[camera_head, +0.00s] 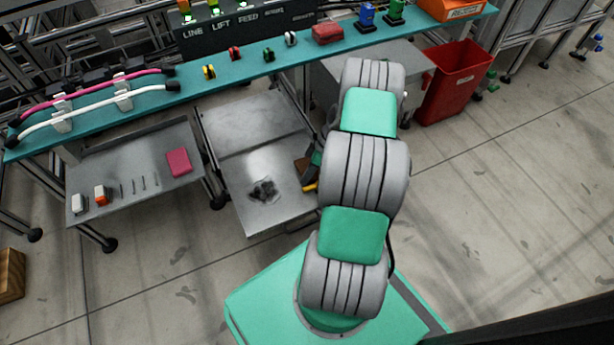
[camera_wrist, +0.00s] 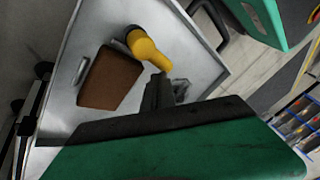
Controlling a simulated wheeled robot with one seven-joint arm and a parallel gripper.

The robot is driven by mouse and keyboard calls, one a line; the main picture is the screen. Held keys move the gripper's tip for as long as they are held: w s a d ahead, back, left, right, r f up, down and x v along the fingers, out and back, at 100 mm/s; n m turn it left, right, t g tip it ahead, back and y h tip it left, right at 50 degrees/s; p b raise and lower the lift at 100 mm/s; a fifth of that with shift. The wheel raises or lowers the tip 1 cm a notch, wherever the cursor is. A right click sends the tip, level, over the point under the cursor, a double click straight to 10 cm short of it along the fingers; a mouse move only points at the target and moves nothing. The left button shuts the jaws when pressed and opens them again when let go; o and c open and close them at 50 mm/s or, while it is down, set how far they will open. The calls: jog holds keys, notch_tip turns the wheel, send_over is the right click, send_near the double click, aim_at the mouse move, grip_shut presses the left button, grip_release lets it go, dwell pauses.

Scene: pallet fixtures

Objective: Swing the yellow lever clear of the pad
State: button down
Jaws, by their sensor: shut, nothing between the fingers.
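The yellow lever (camera_wrist: 148,50) stands on a bare metal plate (camera_wrist: 199,53) in the wrist view. Its round pivot end is near the upper right corner of the brown pad (camera_wrist: 110,78), and its free end points down and right, away from the pad. In this view the lever does not cover the pad. My gripper (camera_wrist: 159,82) is shut and empty, with its tips just below the lever's free end; I cannot tell whether they touch. In the head view, my arm hides most of this; only bits of the lever (camera_head: 310,188) and the pad (camera_head: 302,168) show.
A small metal handle (camera_wrist: 82,70) sits left of the pad. A teal shelf (camera_head: 262,68) with several coloured knobs runs behind the metal table (camera_head: 222,135). A second table (camera_head: 130,165) stands left, and a red bin (camera_head: 455,85) right.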

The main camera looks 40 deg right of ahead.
jog(key=p+v, duration=0.2)
jog(key=v, duration=0.5)
jog(key=shift+d+r+p, duration=0.2)
jog(key=shift+r+p, duration=0.15)
jog(key=shift+p, duration=0.05)
